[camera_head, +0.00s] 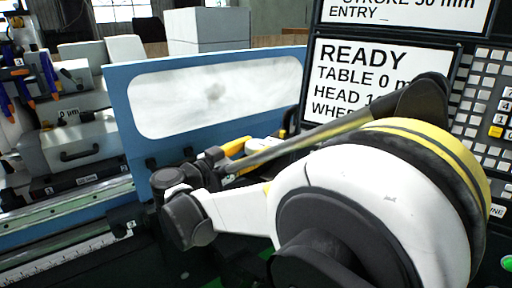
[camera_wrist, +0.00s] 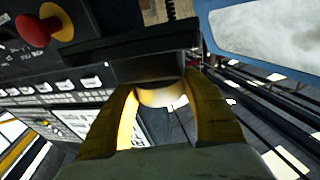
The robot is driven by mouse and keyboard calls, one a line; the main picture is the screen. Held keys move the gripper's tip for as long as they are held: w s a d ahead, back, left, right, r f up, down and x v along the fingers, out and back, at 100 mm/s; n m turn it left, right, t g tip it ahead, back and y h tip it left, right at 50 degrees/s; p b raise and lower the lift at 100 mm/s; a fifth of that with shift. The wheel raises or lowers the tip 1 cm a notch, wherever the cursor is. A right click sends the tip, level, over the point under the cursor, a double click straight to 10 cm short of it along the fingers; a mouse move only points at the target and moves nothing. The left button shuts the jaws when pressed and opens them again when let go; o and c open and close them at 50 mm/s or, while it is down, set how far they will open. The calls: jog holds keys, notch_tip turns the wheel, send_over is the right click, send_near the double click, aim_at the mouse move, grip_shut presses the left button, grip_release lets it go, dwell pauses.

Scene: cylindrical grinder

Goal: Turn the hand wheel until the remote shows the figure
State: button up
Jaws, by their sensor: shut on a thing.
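In the head view my gripper (camera_head: 238,150) shows as a bit of yellow behind my dark and white arm links. In the wrist view the yellow fingers of my gripper (camera_wrist: 160,105) are closed around a pale rounded piece (camera_wrist: 160,95) under a dark block. It appears to be part of the hand wheel; its rim and the rest are hidden or not distinguishable. The large screen (camera_head: 345,68) reads "READY", "TABLE 0 m", "HEAD 1", with line ends covered by my arm. I cannot tell which is the remote.
A blue guard with a window (camera_head: 205,95) stands behind my arm. A keypad (camera_head: 490,120) is at the right. In the wrist view a red knob (camera_wrist: 33,30) on a yellow base sits on the panel at upper left. A ruled rail (camera_head: 65,258) runs at lower left.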

jog(key=o, duration=1.2)
jog(key=shift+a, duration=0.1)
jog(key=v, duration=1.1)
jog(key=shift+s+a, duration=0.25)
jog(key=shift+s, duration=0.05)
jog(key=shift+r, duration=0.15)
